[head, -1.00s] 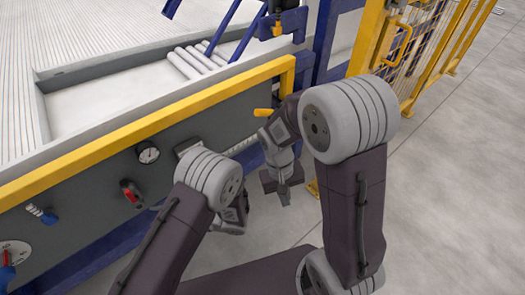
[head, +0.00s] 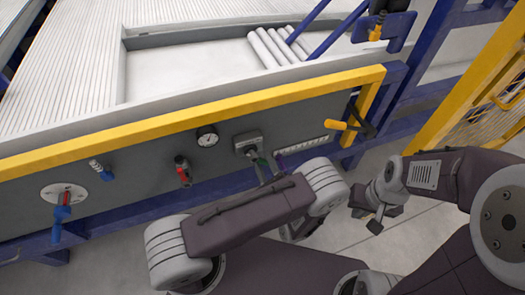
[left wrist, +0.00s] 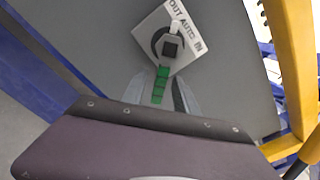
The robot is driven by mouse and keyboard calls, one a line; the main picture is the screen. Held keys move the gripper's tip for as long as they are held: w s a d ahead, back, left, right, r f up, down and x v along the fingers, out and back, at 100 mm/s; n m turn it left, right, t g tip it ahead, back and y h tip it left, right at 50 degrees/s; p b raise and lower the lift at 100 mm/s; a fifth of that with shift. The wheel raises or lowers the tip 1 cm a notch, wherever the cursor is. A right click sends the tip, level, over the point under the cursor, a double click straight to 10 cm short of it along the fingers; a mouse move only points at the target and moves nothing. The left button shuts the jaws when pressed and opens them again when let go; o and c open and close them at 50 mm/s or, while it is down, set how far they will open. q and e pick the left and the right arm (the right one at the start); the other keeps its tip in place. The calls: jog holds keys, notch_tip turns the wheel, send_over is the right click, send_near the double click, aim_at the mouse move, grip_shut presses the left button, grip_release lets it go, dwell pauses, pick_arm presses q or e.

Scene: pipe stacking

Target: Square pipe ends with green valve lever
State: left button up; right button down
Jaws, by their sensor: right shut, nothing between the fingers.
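The green valve lever (left wrist: 161,82) hangs down from a dark square knob on a light plate (left wrist: 192,32) marked OUT, AUTO, IN. In the head view the lever (head: 260,161) is small, below a grey box on the front panel. My left gripper (left wrist: 160,88) has its grey fingers apart on both sides of the lever. Contact with it is not clear. In the head view my left arm hides most of this gripper. Several white pipes (head: 282,45) lie side by side on the table at the back. My right gripper (head: 375,222) is shut and empty, right of the panel.
The grey panel carries a gauge (head: 207,137), a red-handled valve (head: 183,170), a blue lever (head: 100,169), a dial with a blue handle (head: 62,205) and a yellow handle (head: 342,126). A yellow rail (head: 190,119) runs above. A yellow fence (head: 470,110) stands right.

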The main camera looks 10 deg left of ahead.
pick_arm(q)
jog(key=shift+w+a, duration=0.25)
jog(key=shift+w, duration=0.05)
jog(key=shift+s, duration=0.1)
jog(key=shift+c, duration=0.2)
grip_shut()
dwell(1.0)
